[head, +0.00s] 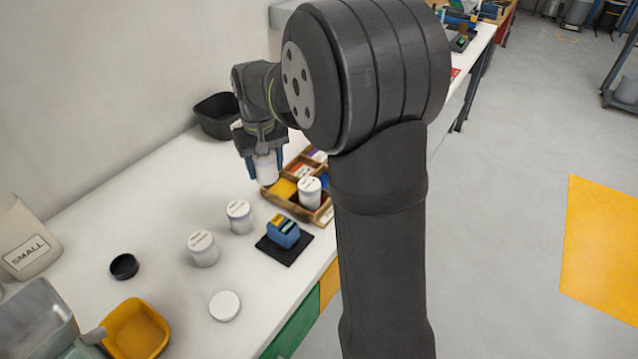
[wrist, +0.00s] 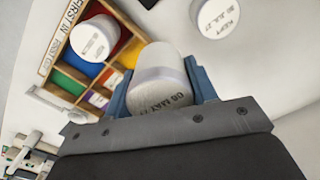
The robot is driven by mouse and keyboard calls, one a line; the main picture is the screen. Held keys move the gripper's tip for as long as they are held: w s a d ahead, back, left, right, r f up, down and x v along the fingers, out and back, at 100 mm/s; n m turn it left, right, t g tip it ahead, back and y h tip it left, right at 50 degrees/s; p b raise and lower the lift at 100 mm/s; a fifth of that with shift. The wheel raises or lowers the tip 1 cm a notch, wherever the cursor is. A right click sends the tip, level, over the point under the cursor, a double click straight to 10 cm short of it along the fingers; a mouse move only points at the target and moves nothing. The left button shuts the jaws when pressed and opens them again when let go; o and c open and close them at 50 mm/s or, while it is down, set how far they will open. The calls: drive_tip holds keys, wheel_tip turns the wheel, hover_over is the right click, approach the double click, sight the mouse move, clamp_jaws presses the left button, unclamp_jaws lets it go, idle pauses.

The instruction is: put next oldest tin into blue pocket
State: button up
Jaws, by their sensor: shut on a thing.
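My gripper (wrist: 165,90) is shut on a white tin (wrist: 160,75) whose printed date is only partly readable, with "MAY" on it. In the head view my gripper (head: 264,165) holds this tin above the back-left side of a wooden tray (head: 268,197) with coloured pockets. Another white tin (head: 310,193) stands in the tray; it also shows in the wrist view (wrist: 94,38). The blue pocket (wrist: 73,75) shows beside that tin, partly covered. Two more white tins (head: 240,217) (head: 203,249) stand on the table left of the tray.
A blue block-like device (head: 284,234) sits on a black mat in front of the tray. A white disc (head: 224,305), a black cup (head: 124,266) and a yellow bin (head: 135,328) are nearer the front left. A dark bin (head: 217,116) stands by the wall.

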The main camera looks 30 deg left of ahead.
drive_tip(key=w+d+m, duration=0.3)
drive_tip(key=w+d, duration=1.4)
drive_tip(key=d, duration=0.2)
drive_tip(key=a+f, duration=0.2)
drive_tip(key=a, duration=0.1)
drive_tip(key=s+a+f, duration=0.1)
drive_tip(key=a+f, duration=0.1)
drive_tip(key=a, duration=0.2)
drive_tip(key=s+a+f, duration=0.1)
drive_tip(key=a+f, duration=0.1)
drive_tip(key=a, duration=0.2)
drive_tip(key=shift+a+f, duration=0.1)
drive_tip(key=shift+f, duration=1.9)
drive_tip(key=shift+f, duration=0.1)
drive_tip(key=o, duration=0.7)
drive_tip(key=shift+f, duration=0.1)
drive_tip(key=shift+o, duration=0.4)
